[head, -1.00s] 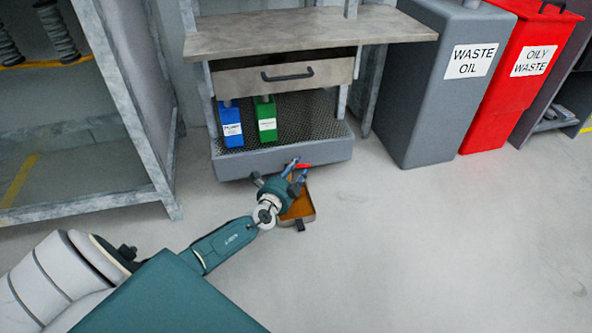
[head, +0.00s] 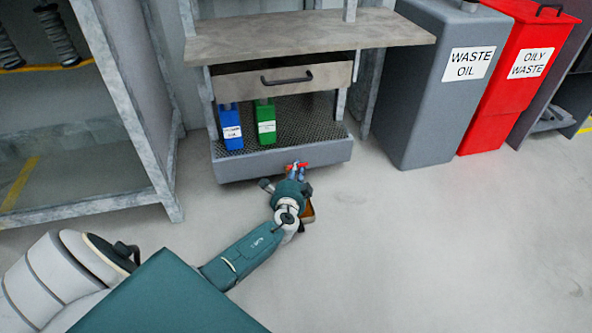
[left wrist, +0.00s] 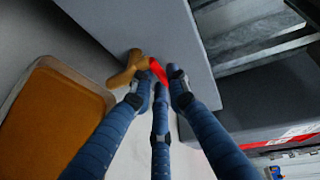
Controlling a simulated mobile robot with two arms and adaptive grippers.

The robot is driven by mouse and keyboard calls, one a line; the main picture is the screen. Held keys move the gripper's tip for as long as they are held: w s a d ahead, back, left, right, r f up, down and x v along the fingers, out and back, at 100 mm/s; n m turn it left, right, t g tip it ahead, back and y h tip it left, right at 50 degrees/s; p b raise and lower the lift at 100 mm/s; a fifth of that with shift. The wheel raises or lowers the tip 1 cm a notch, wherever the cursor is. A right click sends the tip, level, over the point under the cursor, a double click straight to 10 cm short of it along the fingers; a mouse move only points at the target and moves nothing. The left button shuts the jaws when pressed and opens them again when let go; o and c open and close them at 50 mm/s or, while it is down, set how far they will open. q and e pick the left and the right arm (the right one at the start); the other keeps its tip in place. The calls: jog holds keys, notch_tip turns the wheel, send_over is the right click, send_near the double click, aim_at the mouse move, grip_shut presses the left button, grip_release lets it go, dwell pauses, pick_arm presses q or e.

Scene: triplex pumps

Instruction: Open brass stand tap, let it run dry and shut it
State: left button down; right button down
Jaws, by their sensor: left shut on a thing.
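The brass stand tap (left wrist: 124,76) juts from the front face of the grey stand base (head: 285,161). Its red handle (left wrist: 157,70) sits between the blue fingertips of my left gripper (left wrist: 162,80), which is shut on it. In the head view, bits of the red handle (head: 305,165) show beside the fingertips of my left gripper (head: 297,171). A shallow tray with orange-brown inside (left wrist: 58,120) lies on the floor below; my wrist hides most of it in the head view. I cannot make out any flow from the tap. My right gripper is out of view.
A blue container (head: 230,130) and a green container (head: 265,122) stand on the base's mesh top, under a drawer (head: 285,76) and bench. A grey waste oil bin (head: 430,95) and a red oily waste bin (head: 510,85) stand right. The floor at right is clear.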

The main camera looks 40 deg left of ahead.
pick_arm(q)
jog(key=c, duration=1.7)
grip_release()
jog(key=shift+o, duration=0.2)
jog(key=v, duration=1.2)
